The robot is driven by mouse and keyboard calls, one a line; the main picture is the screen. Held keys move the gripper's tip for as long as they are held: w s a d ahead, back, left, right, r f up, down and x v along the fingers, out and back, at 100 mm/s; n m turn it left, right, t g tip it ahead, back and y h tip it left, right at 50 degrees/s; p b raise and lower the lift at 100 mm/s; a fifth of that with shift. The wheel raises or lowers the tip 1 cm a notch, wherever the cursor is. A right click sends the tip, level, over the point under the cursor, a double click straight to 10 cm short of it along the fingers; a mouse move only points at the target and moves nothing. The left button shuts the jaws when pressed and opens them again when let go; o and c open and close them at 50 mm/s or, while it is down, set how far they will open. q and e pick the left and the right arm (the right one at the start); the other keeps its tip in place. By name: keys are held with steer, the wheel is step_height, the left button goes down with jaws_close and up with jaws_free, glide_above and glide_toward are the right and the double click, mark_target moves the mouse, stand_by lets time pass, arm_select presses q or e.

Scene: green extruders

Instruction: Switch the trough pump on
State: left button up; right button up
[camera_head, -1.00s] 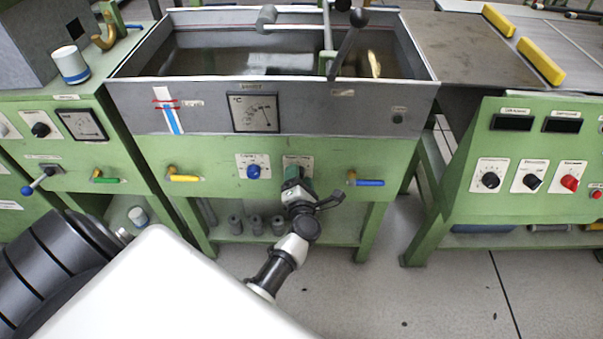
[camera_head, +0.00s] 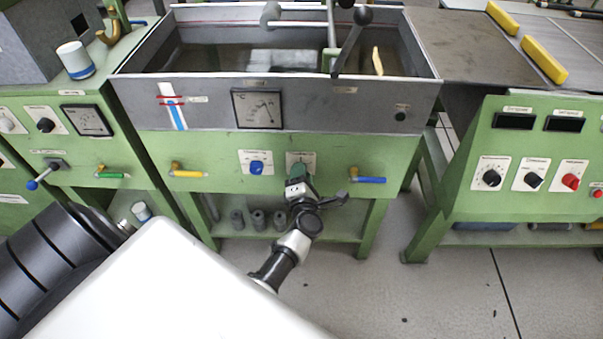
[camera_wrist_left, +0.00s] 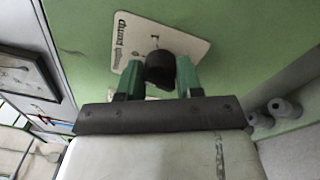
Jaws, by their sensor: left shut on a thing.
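The trough pump switch is a black rotary knob (camera_wrist_left: 160,68) on a white label plate (camera_wrist_left: 137,42) reading "trough pump", in the left wrist view. In the head view the plate (camera_head: 294,158) shows on the green front panel under the trough, and my gripper hides the knob. My left gripper (camera_head: 300,178) reaches up to it from below. In the left wrist view its two green fingers (camera_wrist_left: 160,78) are shut on the knob, one on each side. My right gripper is not in either view.
A blue knob (camera_head: 257,168) sits just left of the gripper. A yellow-handled valve (camera_head: 188,173) and a blue-handled valve (camera_head: 368,179) stick out of the same panel. The grey trough (camera_head: 330,105) with a dial gauge (camera_head: 257,108) is above. Several grey cylinders (camera_head: 258,219) stand on the shelf below.

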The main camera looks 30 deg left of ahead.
arm_select(q)
steer(key=m+p, duration=0.2)
steer(key=m, duration=0.6)
steer(key=shift+f+t, duration=0.15)
steer(key=shift+t, duration=0.25)
steer(key=shift+m+p, duration=0.5)
steer(key=shift+m, duration=0.5)
steer(key=shift+f+m, duration=0.1)
steer(key=shift+m, duration=0.2)
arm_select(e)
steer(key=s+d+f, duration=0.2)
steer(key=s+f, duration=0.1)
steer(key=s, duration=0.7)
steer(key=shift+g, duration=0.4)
arm_select(q)
steer(key=o, duration=0.9)
